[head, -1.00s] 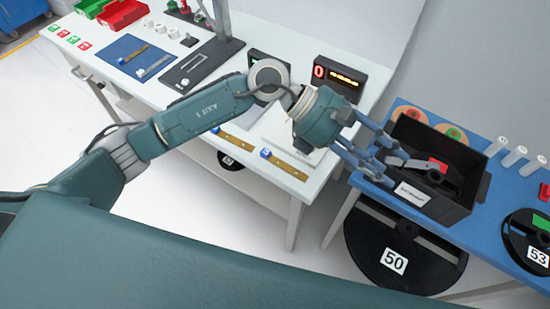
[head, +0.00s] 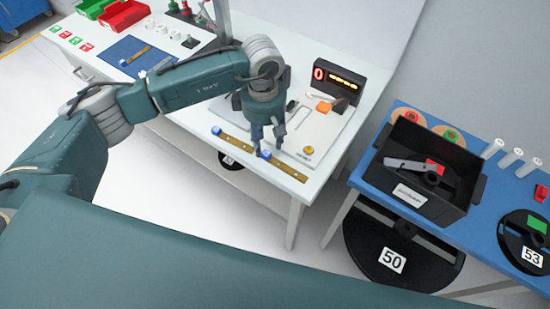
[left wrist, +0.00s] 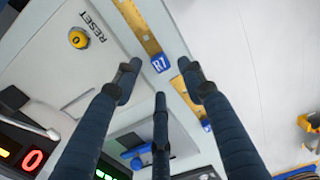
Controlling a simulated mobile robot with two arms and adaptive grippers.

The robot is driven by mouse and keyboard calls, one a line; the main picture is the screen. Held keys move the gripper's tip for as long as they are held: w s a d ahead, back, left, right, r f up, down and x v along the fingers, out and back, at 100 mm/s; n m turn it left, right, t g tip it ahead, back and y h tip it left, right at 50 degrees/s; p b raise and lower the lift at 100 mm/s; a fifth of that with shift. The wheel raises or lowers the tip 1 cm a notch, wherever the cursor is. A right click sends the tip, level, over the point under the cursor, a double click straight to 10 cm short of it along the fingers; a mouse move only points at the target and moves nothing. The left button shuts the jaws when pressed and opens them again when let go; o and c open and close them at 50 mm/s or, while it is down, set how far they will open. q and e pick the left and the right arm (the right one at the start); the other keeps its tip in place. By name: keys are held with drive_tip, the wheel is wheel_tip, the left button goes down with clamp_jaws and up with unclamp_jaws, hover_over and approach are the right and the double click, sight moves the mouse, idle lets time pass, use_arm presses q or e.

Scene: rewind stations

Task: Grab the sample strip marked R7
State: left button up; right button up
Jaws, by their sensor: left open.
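The R7 sample strip is a brass strip (head: 288,172) with a blue end tag, lying along the front edge of the white table. In the left wrist view its blue tag reads R7 (left wrist: 160,64) and its brass part (left wrist: 139,25) runs to the top edge. My left gripper (head: 266,153) is open and empty, pointing down above the tag end of this strip. In the left wrist view its fingers (left wrist: 159,82) are spread just short of the tag, apart from it as seen. My right gripper is not in view.
A second brass strip (head: 236,143) with a blue tag lies in line to the left. Behind is a white panel with a yellow RESET button (left wrist: 78,39) and a display (head: 337,80) showing 0. A black bin (head: 428,170) stands on the blue table at right.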

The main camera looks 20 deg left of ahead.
sight(266, 153)
use_arm(q)
wheel_tip(266, 153, down, 4)
drive_tip(key=shift+s+r+p, duration=0.1)
drive_tip(key=shift+r+p, duration=0.05)
drive_tip(key=shift+p, duration=0.7)
drive_tip(key=shift+f, duration=0.4)
drive_tip(key=shift+c, duration=0.5)
drive_tip(key=c, duration=0.9)
drive_tip(key=shift+o, duration=0.2)
drive_tip(key=shift+r, duration=0.15)
